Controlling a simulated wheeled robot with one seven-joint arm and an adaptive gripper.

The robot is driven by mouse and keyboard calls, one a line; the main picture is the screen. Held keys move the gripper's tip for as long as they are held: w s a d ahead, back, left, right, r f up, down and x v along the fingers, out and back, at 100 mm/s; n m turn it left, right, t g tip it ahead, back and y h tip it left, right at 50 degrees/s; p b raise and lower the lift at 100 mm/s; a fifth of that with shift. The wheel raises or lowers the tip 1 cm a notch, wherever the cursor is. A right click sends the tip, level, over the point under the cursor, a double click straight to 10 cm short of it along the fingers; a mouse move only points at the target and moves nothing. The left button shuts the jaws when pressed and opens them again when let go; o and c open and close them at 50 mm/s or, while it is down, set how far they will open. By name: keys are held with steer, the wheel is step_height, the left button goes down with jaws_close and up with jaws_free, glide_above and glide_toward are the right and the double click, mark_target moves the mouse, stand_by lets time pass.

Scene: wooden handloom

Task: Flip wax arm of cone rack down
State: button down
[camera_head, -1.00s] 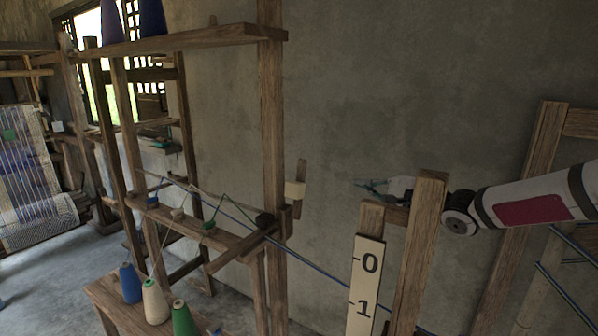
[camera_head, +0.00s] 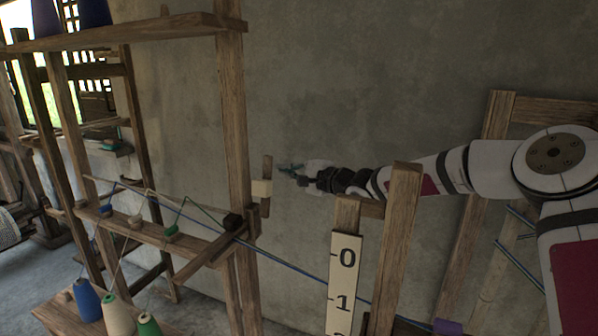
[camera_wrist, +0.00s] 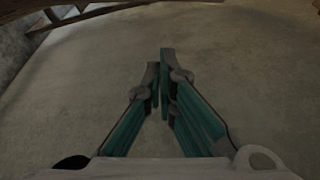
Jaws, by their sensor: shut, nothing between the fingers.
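The cone rack (camera_head: 233,130) is a wooden frame at the left in the head view. Its wax arm (camera_head: 266,166), a short wooden stick with a cream wax block (camera_head: 261,188) on it, stands upright at the right side of the rack's right post. My gripper (camera_head: 281,169) is just right of the stick's upper part, pointing left at it. Whether they touch cannot be told. In the wrist view my gripper (camera_wrist: 160,62) is shut and empty against the grey wall; the wax arm is not clearly seen there.
Cones of blue, cream and green yarn (camera_head: 117,316) stand low on the rack. Threads run to a dark block (camera_head: 232,221) below the wax arm. A wooden post (camera_head: 397,250) and a numbered board (camera_head: 343,285) stand below my arm. Bare wall (camera_head: 330,80) lies behind.

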mark_target(265, 189)
steer(key=s, duration=0.1)
steer(key=s+p, duration=0.1)
steer(key=s+a+r, duration=0.1)
steer(key=shift+s, duration=0.25)
steer(key=shift+s+r, duration=0.1)
